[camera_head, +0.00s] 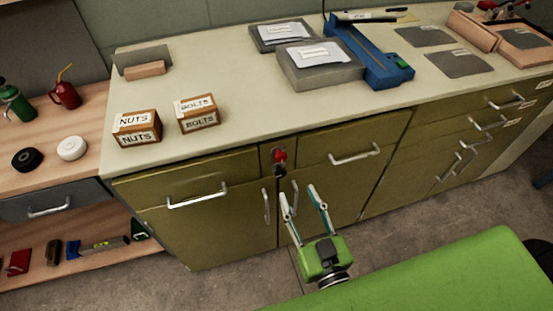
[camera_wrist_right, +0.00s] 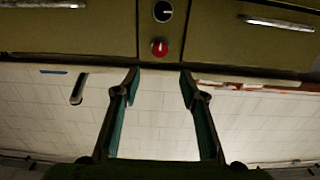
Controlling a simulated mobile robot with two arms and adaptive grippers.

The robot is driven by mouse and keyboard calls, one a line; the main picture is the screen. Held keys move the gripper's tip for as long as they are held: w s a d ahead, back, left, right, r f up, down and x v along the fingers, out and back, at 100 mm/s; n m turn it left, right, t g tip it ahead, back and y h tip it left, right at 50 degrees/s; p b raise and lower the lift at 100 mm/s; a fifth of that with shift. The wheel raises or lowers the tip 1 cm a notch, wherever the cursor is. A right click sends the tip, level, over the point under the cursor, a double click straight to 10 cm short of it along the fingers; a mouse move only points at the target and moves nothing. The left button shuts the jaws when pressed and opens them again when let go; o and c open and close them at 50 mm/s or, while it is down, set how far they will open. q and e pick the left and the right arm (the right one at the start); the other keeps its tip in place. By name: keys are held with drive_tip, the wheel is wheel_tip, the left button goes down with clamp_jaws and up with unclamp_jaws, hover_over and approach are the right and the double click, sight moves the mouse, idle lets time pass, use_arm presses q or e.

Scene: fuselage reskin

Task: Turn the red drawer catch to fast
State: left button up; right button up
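The red drawer catch (camera_head: 280,155) is a small red knob on the narrow panel between two olive drawer fronts, just under the worktop edge. In the right wrist view the red catch (camera_wrist_right: 159,47) is a round knob with a small pale mark, close to a round dark fitting (camera_wrist_right: 163,11). Its setting is too small to read. My right gripper (camera_head: 298,190) is open and empty, in front of and below the catch in the head view. In the wrist view the open fingers (camera_wrist_right: 160,74) point towards the catch, which lies centred beyond their tips, apart from them. My left gripper is out of view.
Handles stick out from the left drawer (camera_head: 197,197), the right drawer (camera_head: 355,154) and the doors below. The worktop (camera_head: 240,150) carries NUTS (camera_head: 137,128) and BOLTS (camera_head: 198,112) boxes and a blue tool (camera_head: 370,60). The floor in front is clear around the gripper.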

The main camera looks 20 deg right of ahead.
sight(282, 159)
drive_tip(key=w+p, duration=0.1)
drive_tip(key=w, duration=1.1)
drive_tip(key=shift+a, duration=0.2)
drive_tip(key=c, duration=1.1)
